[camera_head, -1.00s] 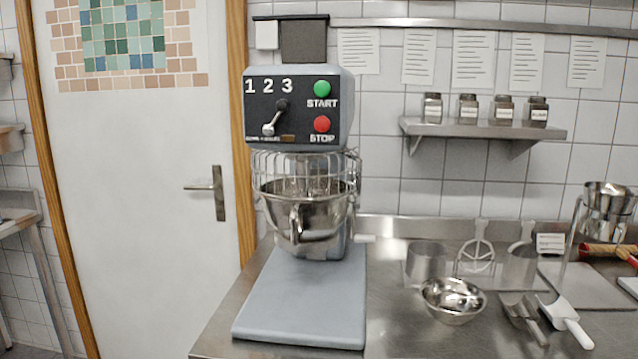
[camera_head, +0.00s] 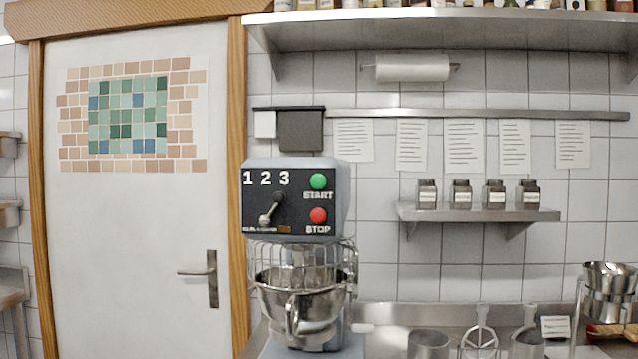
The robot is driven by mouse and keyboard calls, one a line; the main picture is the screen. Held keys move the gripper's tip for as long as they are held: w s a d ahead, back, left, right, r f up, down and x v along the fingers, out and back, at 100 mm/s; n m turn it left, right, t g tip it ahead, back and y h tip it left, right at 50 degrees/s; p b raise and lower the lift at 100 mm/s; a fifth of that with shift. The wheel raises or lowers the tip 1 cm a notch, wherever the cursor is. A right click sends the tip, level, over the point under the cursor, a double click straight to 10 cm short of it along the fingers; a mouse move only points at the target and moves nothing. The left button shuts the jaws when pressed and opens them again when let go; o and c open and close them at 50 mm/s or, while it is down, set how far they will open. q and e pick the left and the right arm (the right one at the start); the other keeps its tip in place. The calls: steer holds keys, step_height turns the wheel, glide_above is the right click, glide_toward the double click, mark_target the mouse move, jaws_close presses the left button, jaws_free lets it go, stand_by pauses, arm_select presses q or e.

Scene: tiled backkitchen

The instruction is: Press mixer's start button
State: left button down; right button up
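The mixer (camera_head: 345,205) stands on the steel counter in front of the tiled wall, left of the middle of the head view. Its dark front panel carries the green start button (camera_head: 318,181) at the upper right, with the label START under it. The red stop button (camera_head: 318,215) is just below. A speed lever (camera_head: 270,209) sits left of the buttons under the numbers 1 2 3. A wire guard (camera_head: 300,254) surrounds the top of the steel bowl (camera_head: 302,305). Neither of my grippers is in view, and nothing touches the panel.
A white door (camera_head: 140,230) with a mosaic stands left of the mixer. A wall shelf (camera_head: 478,213) with several jars hangs at right, under a long upper shelf (camera_head: 420,32). Whisks, a steel cup (camera_head: 428,343) and a pot (camera_head: 608,292) stand on the counter at right.

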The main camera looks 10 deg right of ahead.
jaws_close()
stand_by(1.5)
